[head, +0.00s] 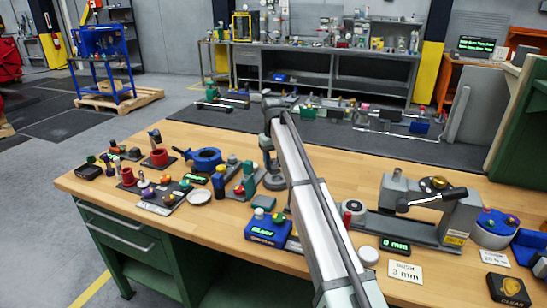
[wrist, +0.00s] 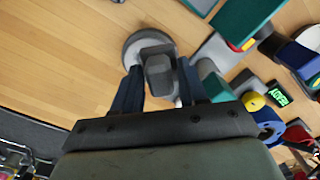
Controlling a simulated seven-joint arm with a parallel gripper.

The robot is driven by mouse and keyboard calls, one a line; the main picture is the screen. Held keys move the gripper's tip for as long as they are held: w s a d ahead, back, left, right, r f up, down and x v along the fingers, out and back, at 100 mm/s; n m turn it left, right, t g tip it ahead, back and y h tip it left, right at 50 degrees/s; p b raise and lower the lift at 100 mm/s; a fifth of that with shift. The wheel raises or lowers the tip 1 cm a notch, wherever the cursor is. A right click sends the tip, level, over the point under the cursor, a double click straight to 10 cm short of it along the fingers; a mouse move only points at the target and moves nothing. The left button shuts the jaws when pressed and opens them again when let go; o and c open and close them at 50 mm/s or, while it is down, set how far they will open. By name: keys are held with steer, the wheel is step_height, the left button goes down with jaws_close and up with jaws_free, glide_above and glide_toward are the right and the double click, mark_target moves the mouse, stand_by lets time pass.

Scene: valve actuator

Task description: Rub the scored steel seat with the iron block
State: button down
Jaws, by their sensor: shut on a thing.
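My gripper (head: 268,160) points down at the middle of the bench. In the wrist view my gripper (wrist: 159,72) is shut on a dark grey block (wrist: 158,76), which I take for the iron block, between its two fingers. A round grey disc, which looks like the steel seat (wrist: 148,42), lies under and just beyond the block. The disc also shows at the foot of my gripper in the head view (head: 274,182). The block hides part of the disc. I cannot tell whether they touch, and no scoring can be made out.
A green-and-red fixture (head: 246,184) and small blocks stand close left of the disc. A blue box with a display (head: 267,226) is in front. A grey lever press (head: 432,207) stands at the right. Bare wood (head: 225,135) lies behind.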

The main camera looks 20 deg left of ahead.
mark_target(274, 170)
steer(key=shift+f, duration=1.95)
steer(key=shift+w+f, duration=0.45)
steer(key=shift+f, duration=0.1)
steer(key=shift+w+f, duration=0.2)
steer(key=shift+w, duration=2.85)
steer(key=shift+s, duration=3.45)
steer(key=shift+s+a, duration=0.1)
steer(key=shift+a, duration=0.05)
steer(key=shift+w+a, duration=0.15)
steer(key=shift+w, duration=3.35)
steer(key=shift+s, duration=3.55)
step_height(274, 170, up, 3)
steer(key=shift+w+r, duration=0.15)
steer(key=shift+r, duration=2.45)
